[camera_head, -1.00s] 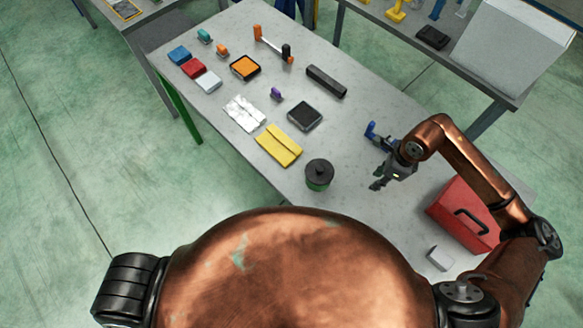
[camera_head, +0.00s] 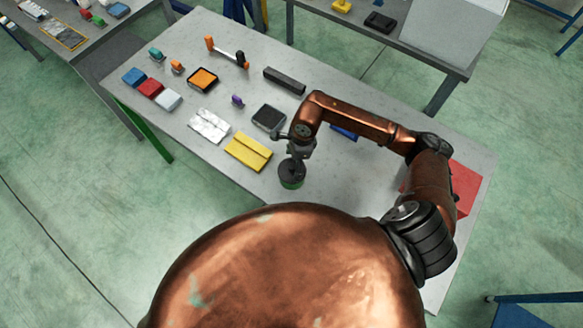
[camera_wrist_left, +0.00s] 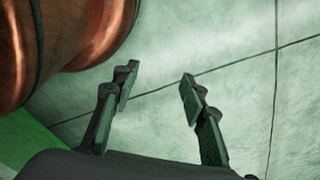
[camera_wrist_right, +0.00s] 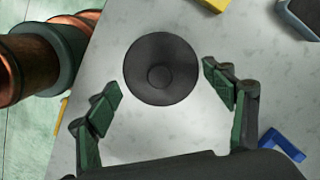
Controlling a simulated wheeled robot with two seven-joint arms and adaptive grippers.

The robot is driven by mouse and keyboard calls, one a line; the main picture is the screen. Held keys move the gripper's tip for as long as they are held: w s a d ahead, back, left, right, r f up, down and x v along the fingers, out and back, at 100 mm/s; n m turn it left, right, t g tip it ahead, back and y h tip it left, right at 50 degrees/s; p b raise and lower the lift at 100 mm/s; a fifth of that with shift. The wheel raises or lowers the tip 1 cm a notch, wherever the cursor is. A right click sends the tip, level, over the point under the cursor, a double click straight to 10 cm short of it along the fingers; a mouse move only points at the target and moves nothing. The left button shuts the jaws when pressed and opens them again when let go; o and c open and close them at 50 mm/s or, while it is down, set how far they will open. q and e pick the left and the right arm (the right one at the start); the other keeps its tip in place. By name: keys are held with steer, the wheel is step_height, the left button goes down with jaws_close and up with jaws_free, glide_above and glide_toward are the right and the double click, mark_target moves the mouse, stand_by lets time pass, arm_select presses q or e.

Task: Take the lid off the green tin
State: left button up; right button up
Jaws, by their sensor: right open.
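The green tin (camera_head: 291,184) stands upright near the front edge of the grey table, with its round black lid (camera_head: 290,170) on top. In the right wrist view the lid (camera_wrist_right: 160,69) shows from above, with a small round knob in its middle. My right gripper (camera_head: 296,160) is over the tin in the head view and partly covers the lid. In the right wrist view its fingers (camera_wrist_right: 163,92) are apart with nothing between them, short of the lid or at its near side. My left gripper (camera_wrist_left: 155,80) is open and empty over the green floor.
A blue object (camera_head: 344,133) and a red toolbox (camera_head: 466,187) are to the right, partly behind my right arm.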

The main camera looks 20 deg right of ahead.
steer(key=o, duration=0.5)
steer(key=shift+a+f, duration=0.15)
steer(key=shift+f, duration=0.95)
steer(key=shift+c, duration=0.2)
